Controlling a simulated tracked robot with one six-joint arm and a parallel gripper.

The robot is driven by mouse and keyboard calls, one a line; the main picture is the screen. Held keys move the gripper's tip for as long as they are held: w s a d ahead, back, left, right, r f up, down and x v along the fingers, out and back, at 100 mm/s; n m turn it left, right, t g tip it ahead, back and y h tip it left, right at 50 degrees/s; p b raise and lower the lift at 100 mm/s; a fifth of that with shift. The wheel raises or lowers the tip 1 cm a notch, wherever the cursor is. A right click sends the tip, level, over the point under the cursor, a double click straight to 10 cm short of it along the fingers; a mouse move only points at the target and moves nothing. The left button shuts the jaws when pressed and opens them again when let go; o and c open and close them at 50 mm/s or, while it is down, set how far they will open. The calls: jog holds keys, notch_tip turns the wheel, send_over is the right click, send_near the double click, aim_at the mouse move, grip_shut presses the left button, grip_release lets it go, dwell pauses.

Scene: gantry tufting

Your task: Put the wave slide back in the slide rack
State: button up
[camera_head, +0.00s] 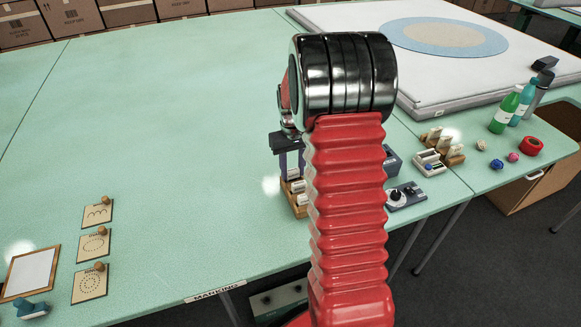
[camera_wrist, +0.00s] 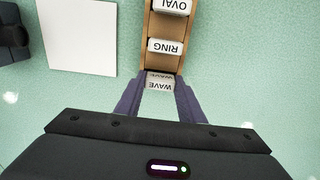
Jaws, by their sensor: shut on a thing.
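The wooden slide rack (camera_wrist: 147,28) runs down from the top of the wrist view. A white OVAL slide (camera_wrist: 171,6) and a white RING slide (camera_wrist: 166,46) stand in it. My gripper (camera_wrist: 159,88) is shut on the wave slide (camera_wrist: 160,85), a pale piece labelled WAVE, at the rack's lower end. I cannot tell whether the slide is seated or just above its slot. In the head view my gripper (camera_head: 291,165) points down over the rack (camera_head: 300,211), which is partly hidden by my red arm.
A white square (camera_wrist: 78,36) and a dark object (camera_wrist: 10,40) lie left of the rack in the wrist view. In the head view, a grey device with a knob (camera_head: 405,196) stands right of my arm. Pattern cards (camera_head: 95,246) lie at left; the table's middle is clear.

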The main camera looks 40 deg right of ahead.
jog(key=shift+f, duration=0.15)
jog(key=o, duration=1.3)
jog(key=shift+c, duration=0.2)
notch_tip(320, 180, up, 14)
jog(key=shift+f, duration=0.15)
dwell(0.7)
